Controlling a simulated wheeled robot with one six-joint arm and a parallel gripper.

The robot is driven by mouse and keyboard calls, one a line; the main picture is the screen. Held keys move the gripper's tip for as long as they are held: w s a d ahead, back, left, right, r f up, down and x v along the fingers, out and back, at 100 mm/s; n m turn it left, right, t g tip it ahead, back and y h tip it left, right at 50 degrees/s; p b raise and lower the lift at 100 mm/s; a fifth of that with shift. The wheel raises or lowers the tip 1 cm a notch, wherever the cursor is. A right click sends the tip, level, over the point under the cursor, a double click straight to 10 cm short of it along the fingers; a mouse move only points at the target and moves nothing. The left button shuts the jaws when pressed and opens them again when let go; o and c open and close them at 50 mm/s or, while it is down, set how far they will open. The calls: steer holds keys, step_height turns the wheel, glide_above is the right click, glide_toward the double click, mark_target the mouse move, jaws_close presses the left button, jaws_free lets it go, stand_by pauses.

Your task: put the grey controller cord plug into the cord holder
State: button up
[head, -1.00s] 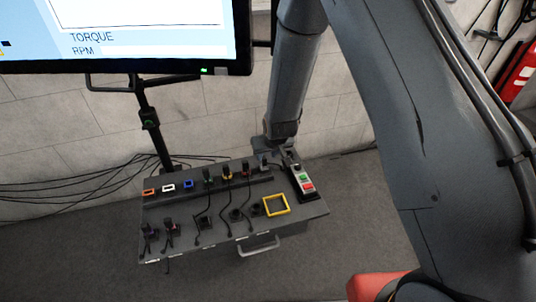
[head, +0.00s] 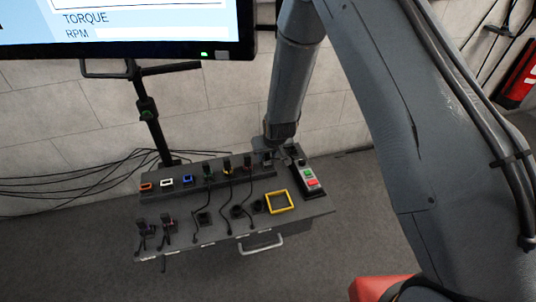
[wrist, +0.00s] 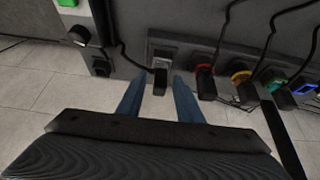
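In the wrist view, the black plug (wrist: 160,80) with its cord stands at the grey-framed socket (wrist: 165,52), in the row of coloured sockets. My gripper (wrist: 158,88) has two blue fingers, apart on either side of this plug, with a visible gap on each side. The cord runs from the plug toward the upper left. In the head view, my arm comes down to the far right of the bench and hides most of my gripper. A dark block (wrist: 101,67) beside the grey socket may be the cord holder; I cannot tell for sure.
Plugs stand in the red (wrist: 205,80), yellow (wrist: 241,76) and green sockets; the blue socket (wrist: 304,90) is empty. A button box (head: 309,179) with green and red buttons stands to the right. A yellow square frame (head: 279,201) lies on the bench. A large screen (head: 120,45) hangs behind.

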jaws_close()
steer(key=shift+r, duration=0.1)
steer(key=shift+r+p, duration=1.45)
steer(key=shift+r, duration=0.6)
